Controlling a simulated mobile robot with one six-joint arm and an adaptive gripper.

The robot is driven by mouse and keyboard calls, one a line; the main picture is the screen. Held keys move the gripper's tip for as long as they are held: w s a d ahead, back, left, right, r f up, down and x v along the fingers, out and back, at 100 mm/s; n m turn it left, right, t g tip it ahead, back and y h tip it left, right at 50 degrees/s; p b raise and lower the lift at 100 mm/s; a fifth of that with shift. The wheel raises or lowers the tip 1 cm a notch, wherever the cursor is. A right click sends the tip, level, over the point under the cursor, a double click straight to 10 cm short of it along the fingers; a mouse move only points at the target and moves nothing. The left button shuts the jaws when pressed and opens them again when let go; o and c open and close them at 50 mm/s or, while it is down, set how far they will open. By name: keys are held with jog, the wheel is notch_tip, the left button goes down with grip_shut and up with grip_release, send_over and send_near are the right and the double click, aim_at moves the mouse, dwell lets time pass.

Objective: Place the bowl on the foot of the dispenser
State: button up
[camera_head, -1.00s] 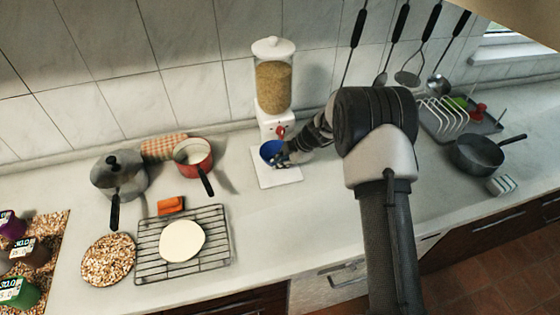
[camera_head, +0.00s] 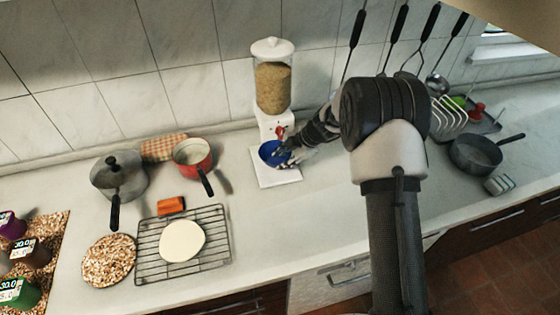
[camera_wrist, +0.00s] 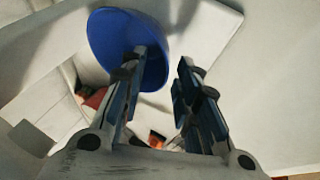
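The blue bowl (camera_head: 269,152) appears to rest on the white foot (camera_head: 262,180) of the dispenser (camera_head: 272,88), below its red knob. My gripper (camera_head: 288,157) is at the bowl's right side. In the wrist view the bowl (camera_wrist: 112,35) fills the upper left. My gripper (camera_wrist: 164,62) is open there, with a clear gap between its fingers. The left finger overlaps the bowl's inside and the right finger is outside its rim. Whether a finger touches the bowl I cannot tell. The gripper hides part of the bowl in the head view.
A red pan (camera_head: 194,156) and a grey pot (camera_head: 118,177) stand to the left. A wire rack (camera_head: 150,262) with a white disc lies in front of them. A dish rack (camera_head: 452,118) and dark pan (camera_head: 478,155) are at right. Counter in front of the foot is clear.

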jog(key=s+d+r+m+h, duration=0.1)
jog(key=s+d+r+m, duration=0.3)
jog(key=s+r, duration=0.7)
jog(key=s+d+r+m+h, duration=0.1)
jog(key=s+d+r+m, duration=0.35)
jog(key=r, duration=0.95)
jog(key=s+d+r+m+h, duration=0.1)
jog(key=s+d+m+h, duration=0.1)
jog(key=s+m, duration=0.5)
jog(key=s+d+r+m+t+h, duration=0.1)
jog(key=s+d+m, duration=0.2)
jog(key=s, duration=1.5)
jog(key=m, duration=0.3)
jog(key=shift+d+m+t+h+p, duration=0.15)
jog(key=shift+m+t+h+p, duration=0.15)
jog(key=shift+m+h+p, duration=0.1)
jog(key=shift+w+r, duration=0.1)
jog(key=shift+c, duration=0.5)
